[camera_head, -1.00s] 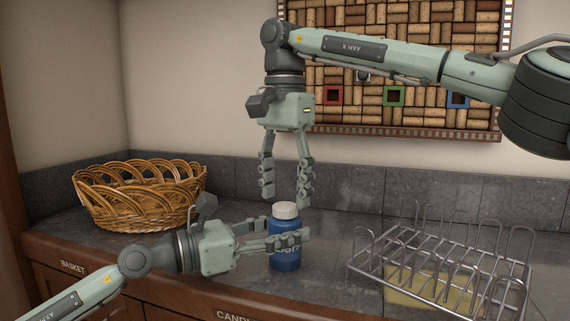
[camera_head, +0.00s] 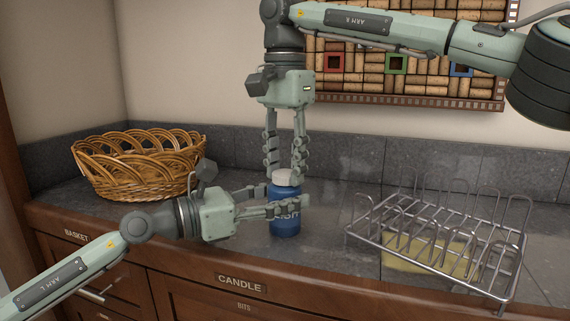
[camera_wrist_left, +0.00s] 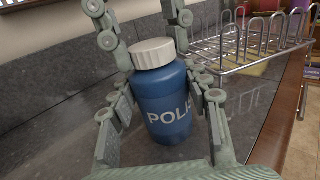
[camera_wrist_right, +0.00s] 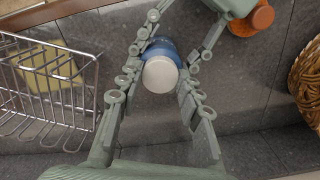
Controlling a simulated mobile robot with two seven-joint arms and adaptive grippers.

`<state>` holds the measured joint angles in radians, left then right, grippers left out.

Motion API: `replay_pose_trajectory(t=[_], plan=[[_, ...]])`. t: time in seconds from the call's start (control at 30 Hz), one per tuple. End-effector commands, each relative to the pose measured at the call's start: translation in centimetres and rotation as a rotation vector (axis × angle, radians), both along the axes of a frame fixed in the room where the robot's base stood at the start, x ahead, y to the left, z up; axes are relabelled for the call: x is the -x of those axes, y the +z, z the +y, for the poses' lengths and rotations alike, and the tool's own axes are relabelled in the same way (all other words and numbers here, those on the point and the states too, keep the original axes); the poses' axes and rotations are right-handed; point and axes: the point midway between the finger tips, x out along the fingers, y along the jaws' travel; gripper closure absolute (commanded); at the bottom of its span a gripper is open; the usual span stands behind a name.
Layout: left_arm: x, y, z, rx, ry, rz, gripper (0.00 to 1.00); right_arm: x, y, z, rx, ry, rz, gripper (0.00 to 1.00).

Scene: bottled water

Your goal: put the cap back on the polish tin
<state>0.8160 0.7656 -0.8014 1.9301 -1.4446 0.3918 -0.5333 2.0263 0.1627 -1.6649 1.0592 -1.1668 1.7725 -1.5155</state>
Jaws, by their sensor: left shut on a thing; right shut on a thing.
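The blue polish tin (camera_head: 285,224) stands upright on the counter, its lettering partly covered by a finger. The white ribbed cap (camera_head: 286,177) sits on its top; it also shows in the left wrist view (camera_wrist_left: 153,53). My left gripper (camera_head: 288,203) comes in from the left and is shut around the tin's body, which also shows in the left wrist view (camera_wrist_left: 165,100). My right gripper (camera_head: 285,174) points straight down and is shut on the cap from above. The right wrist view looks down on the cap (camera_wrist_right: 160,74) between its fingers. The cap's thread is hidden.
A wicker basket (camera_head: 138,165) stands at the left. A metal rack (camera_head: 440,240) stands at the right with a yellow thing (camera_head: 430,255) under it. The counter's front edge (camera_head: 330,275) runs close in front of the tin. A small orange thing (camera_wrist_right: 252,20) shows beside my left gripper.

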Motion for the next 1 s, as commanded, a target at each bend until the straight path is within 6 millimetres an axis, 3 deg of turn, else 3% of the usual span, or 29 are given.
replay_pose_trajectory(t=[0.17, 0.8, 1.0], plan=[[-0.01, 0.01, 0.02, 0.0, 0.0, 0.0, 1.0, 0.01, -0.02, 0.02, -0.001, -0.168, 0.001, 1.0], [0.0, 0.0, 0.0, 0.0, 0.0, 0.0, 1.0, 0.02, -0.11, -0.01, 0.0, -1.816, 0.0, 1.0], [0.01, 0.0, 0.0, 0.0, 0.0, 0.0, 1.0, 0.02, -0.12, -0.01, 0.0, -2.161, 0.0, 1.0]])
